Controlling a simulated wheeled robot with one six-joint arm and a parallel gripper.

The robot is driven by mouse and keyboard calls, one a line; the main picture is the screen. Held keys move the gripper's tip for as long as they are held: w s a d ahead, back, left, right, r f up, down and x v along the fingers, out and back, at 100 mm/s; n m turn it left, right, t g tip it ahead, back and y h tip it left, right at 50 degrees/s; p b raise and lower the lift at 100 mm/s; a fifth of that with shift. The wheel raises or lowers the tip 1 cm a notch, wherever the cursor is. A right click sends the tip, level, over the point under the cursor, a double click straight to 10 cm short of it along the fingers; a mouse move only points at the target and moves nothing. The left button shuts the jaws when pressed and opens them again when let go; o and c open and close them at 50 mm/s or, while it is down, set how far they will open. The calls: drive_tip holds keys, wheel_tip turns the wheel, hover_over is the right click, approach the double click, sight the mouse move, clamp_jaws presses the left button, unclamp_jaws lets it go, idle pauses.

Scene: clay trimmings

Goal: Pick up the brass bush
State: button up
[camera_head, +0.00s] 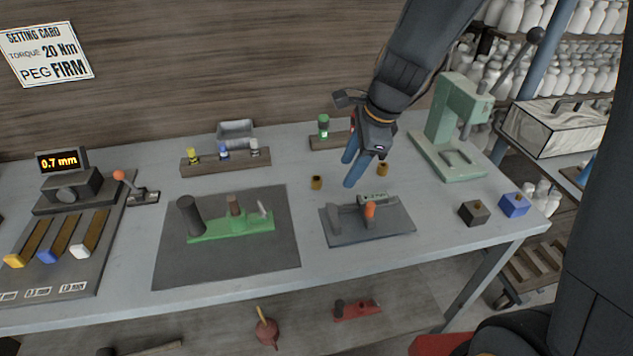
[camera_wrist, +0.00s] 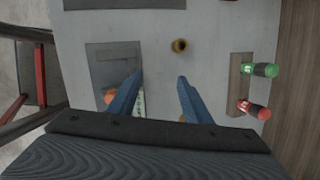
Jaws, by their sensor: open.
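Two small brass bushes stand on the grey bench in the head view: the left one (camera_head: 316,183) to the left of my gripper (camera_head: 348,172), the right one (camera_head: 382,168) to its right. In the wrist view, one bush (camera_wrist: 180,46), with a dark bore, sits beyond the fingertips of my gripper (camera_wrist: 160,76). A small brass-coloured part shows by the base of the right finger, mostly hidden. My blue fingers are apart, point down and hold nothing. They are above the bench and touch neither bush.
A grey fixture plate (camera_head: 338,232) with an orange-handled part lies in front. A rack with a green-topped item (camera_head: 323,127) and a red one stands behind. A green press (camera_head: 447,125) stands at right, with dark (camera_head: 474,213) and blue (camera_head: 514,205) blocks in front.

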sight(319, 188)
drive_tip(key=shift+w+a+f+m+y, duration=0.15)
drive_tip(key=shift+w+a+f+m, duration=0.9)
drive_tip(key=shift+f, duration=0.25)
drive_tip(key=shift+w+a+f+m+y, duration=0.2)
drive_tip(key=shift+w+a+f+m, duration=0.65)
drive_tip(key=shift+a+f, duration=0.4)
drive_tip(key=shift+w+a+f+m+y, duration=0.15)
drive_tip(key=shift+w+a+f+m, duration=0.65)
drive_tip(key=shift+a+f+m, duration=0.4)
drive_tip(key=shift+d, duration=0.15)
drive_tip(key=shift+c, duration=0.3)
clamp_jaws()
